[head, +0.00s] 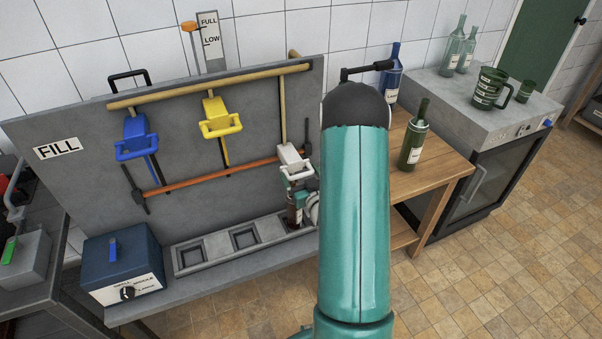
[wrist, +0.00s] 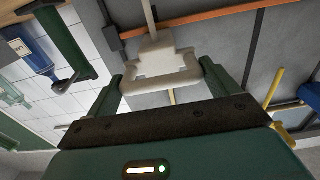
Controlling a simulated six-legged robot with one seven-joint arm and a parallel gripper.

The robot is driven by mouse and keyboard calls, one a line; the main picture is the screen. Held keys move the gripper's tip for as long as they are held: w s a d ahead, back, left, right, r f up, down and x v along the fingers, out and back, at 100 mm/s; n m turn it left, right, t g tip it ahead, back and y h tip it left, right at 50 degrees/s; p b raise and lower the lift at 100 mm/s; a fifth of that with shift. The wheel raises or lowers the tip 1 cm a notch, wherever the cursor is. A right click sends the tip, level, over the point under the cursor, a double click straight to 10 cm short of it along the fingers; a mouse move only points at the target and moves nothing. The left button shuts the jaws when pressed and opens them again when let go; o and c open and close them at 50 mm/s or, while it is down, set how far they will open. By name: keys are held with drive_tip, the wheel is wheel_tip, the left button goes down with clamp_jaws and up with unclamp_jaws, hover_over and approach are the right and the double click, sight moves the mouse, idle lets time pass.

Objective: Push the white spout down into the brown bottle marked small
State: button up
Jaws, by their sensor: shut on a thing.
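The white spout (head: 293,160) with its loop handle hangs on the right part of the grey board. In the wrist view its handle (wrist: 155,65) lies between the two green fingers of my gripper (wrist: 164,75). My gripper is shut on the handle. In the head view my gripper (head: 299,192) is just below the white spout, partly hidden by my arm. A small dark brownish shape (head: 292,214) shows below it at the right end of the grey tray. It may be the brown bottle, but no marking is readable.
Blue (head: 133,140) and yellow (head: 219,118) spouts hang left of the white one. The grey tray (head: 210,253) has empty square recesses. A blue box with a dial (head: 122,268) stands left. A green bottle (head: 414,135) stands on the wooden table to the right.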

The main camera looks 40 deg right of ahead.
drive_tip(key=shift+f, duration=0.25)
drive_tip(key=o, duration=1.2)
drive_tip(key=shift+w, duration=0.15)
drive_tip(key=shift+s, duration=0.2)
drive_tip(key=v, duration=1.3)
drive_tip(key=shift+s+a+r, duration=0.1)
drive_tip(key=shift+s+a, duration=0.1)
drive_tip(key=shift+s, duration=0.1)
drive_tip(key=shift+w+r, duration=0.1)
